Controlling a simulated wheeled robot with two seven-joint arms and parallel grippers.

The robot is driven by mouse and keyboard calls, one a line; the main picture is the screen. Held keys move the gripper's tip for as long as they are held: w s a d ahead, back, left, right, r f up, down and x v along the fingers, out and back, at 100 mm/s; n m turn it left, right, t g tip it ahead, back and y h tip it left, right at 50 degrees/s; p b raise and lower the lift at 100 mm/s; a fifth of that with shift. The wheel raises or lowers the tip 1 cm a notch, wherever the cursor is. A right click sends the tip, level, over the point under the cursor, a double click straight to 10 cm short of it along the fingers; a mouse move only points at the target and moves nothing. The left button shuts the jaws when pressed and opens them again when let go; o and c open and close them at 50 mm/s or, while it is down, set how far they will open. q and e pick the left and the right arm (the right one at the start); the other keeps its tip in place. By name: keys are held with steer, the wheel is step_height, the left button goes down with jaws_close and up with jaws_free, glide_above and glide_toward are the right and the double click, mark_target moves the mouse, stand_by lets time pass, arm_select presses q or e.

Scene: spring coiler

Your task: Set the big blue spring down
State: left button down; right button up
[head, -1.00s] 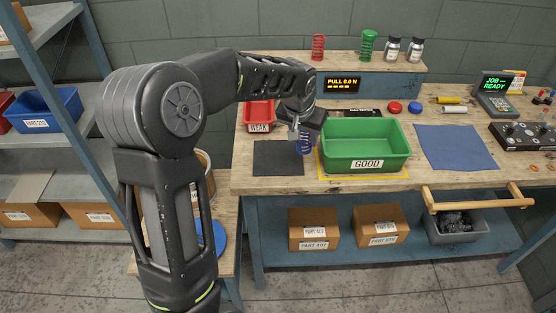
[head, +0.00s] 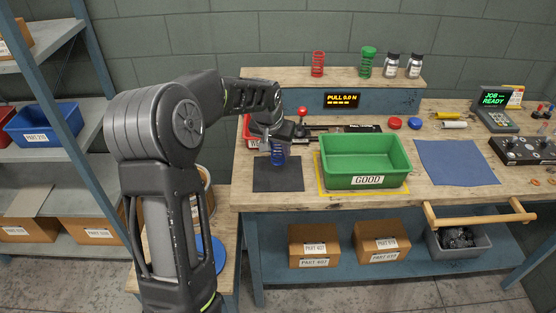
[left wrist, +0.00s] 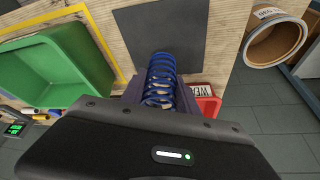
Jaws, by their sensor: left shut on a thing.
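The big blue spring (head: 279,156) is upright in my left gripper (head: 277,140), over the dark mat (head: 278,182) on the workbench. In the left wrist view the spring (left wrist: 160,72) juts out between the jaws, with the dark mat (left wrist: 152,32) beyond it. My left gripper (left wrist: 158,98) is shut on the spring. I cannot tell whether the spring's lower end touches the mat. My right gripper is not in view.
The green GOOD bin (head: 365,160) stands right of the mat. A red bin (left wrist: 207,100) is close to the gripper. A blue cloth (head: 455,165) lies farther right. A red spring (head: 318,64) and a green spring (head: 366,62) stand on the back shelf.

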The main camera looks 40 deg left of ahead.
arm_select(q)
steer(key=shift+f, duration=0.45)
steer(key=shift+f, duration=0.1)
step_height(320, 180, down, 3)
steer(key=shift+p, duration=0.35)
steer(key=shift+f, duration=0.3)
steer(key=shift+f, duration=0.2)
steer(key=c, duration=0.9)
jaws_free()
steer(key=shift+r, duration=0.1)
